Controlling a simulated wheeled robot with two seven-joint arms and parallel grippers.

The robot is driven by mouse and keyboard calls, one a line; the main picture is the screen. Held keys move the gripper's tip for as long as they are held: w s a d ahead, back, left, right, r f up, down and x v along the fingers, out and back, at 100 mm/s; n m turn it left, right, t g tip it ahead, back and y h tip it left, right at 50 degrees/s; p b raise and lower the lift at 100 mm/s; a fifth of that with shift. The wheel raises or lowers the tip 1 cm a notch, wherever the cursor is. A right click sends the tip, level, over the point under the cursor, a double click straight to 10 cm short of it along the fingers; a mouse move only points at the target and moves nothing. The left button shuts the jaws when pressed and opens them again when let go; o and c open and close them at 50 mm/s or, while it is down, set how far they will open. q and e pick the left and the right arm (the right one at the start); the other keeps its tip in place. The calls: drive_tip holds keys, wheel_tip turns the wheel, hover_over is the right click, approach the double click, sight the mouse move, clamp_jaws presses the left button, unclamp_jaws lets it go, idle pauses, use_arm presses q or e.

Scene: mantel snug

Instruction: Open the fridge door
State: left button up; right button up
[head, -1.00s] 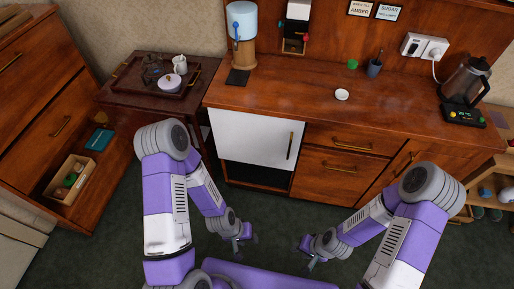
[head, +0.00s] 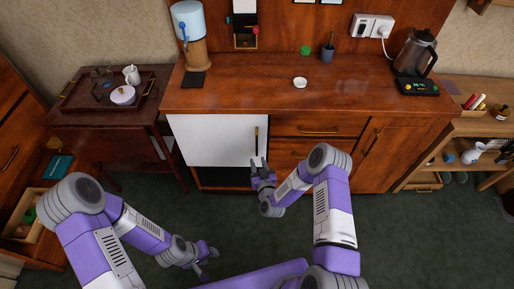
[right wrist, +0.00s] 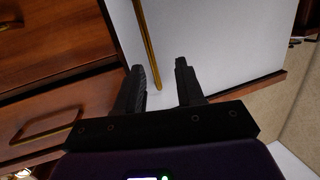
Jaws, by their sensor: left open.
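The white fridge door (head: 212,139) is set in the wooden counter front and looks shut. Its upright bar handle (head: 256,141) is at the door's right edge. My right gripper (head: 262,163) is just below and in front of the handle. In the right wrist view, the brass handle (right wrist: 148,42) runs down between the two spread fingers of the right gripper (right wrist: 158,66), with the door (right wrist: 220,42) behind. The fingers are open; I cannot tell how far the handle is between them. My left gripper (head: 210,260) is open and empty, low over the floor.
Wooden drawers (head: 318,128) adjoin the door on the right. A side table (head: 72,112) with a tray stands to its left. A kettle (head: 414,55) and a water dispenser (head: 189,30) stand on the counter. The green floor (head: 400,235) in front is clear.

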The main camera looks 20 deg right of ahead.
sight(257, 144)
drive_tip(key=shift+t+h, duration=0.7)
drive_tip(key=w, duration=0.2)
drive_tip(key=w+d+b, duration=0.1)
drive_tip(key=w, duration=0.2)
drive_tip(key=w+d+r+b, duration=0.1)
drive_tip(key=w, duration=0.2)
drive_tip(key=shift+w+r, duration=0.1)
drive_tip(key=shift+w, duration=0.05)
clamp_jaws()
